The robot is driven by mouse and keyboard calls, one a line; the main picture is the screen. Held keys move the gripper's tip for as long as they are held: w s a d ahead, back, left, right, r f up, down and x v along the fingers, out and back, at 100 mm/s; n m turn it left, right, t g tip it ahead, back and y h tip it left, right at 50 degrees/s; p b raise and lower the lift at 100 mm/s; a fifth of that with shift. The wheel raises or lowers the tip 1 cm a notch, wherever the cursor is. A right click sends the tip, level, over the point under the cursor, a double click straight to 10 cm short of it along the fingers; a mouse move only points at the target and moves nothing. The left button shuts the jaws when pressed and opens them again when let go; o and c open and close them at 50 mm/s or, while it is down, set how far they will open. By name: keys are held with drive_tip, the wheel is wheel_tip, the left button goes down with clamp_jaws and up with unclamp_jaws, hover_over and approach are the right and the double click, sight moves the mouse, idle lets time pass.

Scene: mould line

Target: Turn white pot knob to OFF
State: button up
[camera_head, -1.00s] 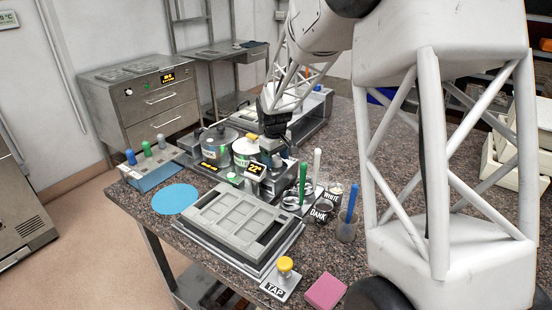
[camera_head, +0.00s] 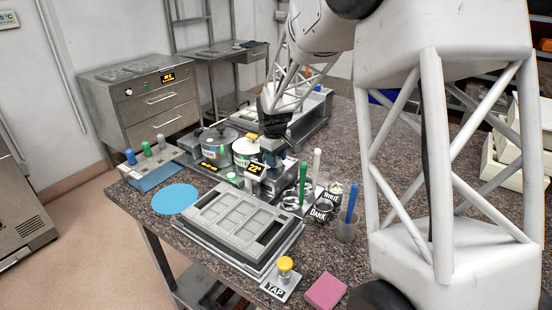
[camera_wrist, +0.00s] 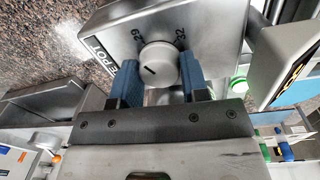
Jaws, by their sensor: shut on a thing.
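The white knob (camera_wrist: 158,63) shows in the wrist view on the grey face of a metal unit (camera_wrist: 215,32). The numbers 29 and 32 are printed beside it, and a POT label (camera_wrist: 103,62) lies to its left. A short dark mark is on the knob's face. I see no OFF mark; part of the dial is hidden by my fingers. My gripper (camera_wrist: 160,76) is shut on the knob, with one blue finger on each side. In the head view my gripper (camera_head: 271,156) is over the unit beside the white pot (camera_head: 245,152); the knob is hidden there.
A second, grey pot (camera_head: 217,143) stands left of the white one. Orange displays (camera_head: 254,168) sit in front. A grey mould tray (camera_head: 232,222), green, white and blue-handled tools, a yellow TAP knob (camera_head: 285,264) and a pink block (camera_head: 325,291) occupy the counter.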

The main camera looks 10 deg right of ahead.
drive_tip(key=n, duration=0.6)
drive_tip(key=shift+n, duration=0.3)
drive_tip(key=n, duration=0.6)
drive_tip(key=shift+y, duration=0.3)
drive_tip(key=o, duration=0.9)
drive_tip(key=shift+o, duration=0.2)
drive_tip(key=shift+s+d+r, duration=0.1)
drive_tip(key=shift+s+r, duration=0.05)
drive_tip(key=shift+r, duration=1.8)
drive_tip(key=shift+s+r, duration=0.1)
drive_tip(key=shift+r, duration=1.85)
